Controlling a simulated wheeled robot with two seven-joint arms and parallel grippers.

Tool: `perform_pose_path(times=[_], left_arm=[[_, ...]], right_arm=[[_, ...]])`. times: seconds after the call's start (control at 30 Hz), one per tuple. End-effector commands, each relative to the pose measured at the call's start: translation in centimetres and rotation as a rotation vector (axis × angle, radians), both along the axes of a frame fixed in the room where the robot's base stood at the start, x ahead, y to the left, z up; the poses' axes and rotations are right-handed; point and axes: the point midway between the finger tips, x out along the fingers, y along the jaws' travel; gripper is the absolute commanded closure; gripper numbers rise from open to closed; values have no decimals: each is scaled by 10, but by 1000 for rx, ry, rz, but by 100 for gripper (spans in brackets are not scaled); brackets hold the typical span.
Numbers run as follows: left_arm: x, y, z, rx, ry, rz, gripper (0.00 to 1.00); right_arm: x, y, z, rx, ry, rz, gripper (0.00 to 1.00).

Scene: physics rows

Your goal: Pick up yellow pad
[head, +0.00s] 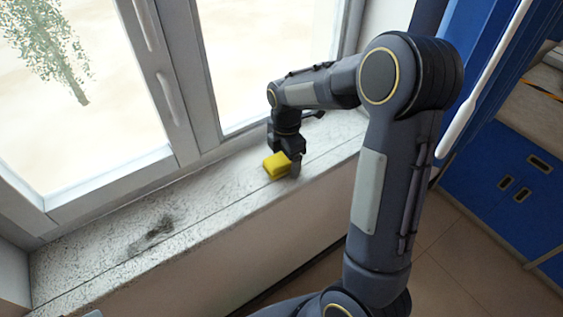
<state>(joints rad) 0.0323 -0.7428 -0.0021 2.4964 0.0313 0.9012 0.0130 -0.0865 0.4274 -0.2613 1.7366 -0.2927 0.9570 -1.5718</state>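The yellow pad (276,166) is a small yellow block on the white stone windowsill (215,190), below the right window pane. My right gripper (292,166) points down at the pad's right end, very close to it or touching it. One dark finger shows at the pad's right side. The other finger is not clearly visible, so I cannot tell whether the gripper is closed on the pad. My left gripper is not in view.
The window frame (180,90) rises right behind the sill. A dark stain (152,233) marks the sill at the left, which is otherwise clear. Blue cabinets (500,180) stand at the right beyond my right arm. The floor (455,235) lies below.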

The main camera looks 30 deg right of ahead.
Motion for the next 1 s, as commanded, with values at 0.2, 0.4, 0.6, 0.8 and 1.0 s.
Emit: perform_pose_path(times=[0.2,0.4,0.6,0.8,1.0], left_arm=[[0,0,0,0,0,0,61],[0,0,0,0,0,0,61],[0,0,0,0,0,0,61],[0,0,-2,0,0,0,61],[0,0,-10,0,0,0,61]], right_arm=[[0,0,0,0,0,0,53],[0,0,1,0,-1,0,70],[0,0,2,0,-2,0,70],[1,0,17,0,-4,0,70],[-17,2,51,0,-7,2,70]])
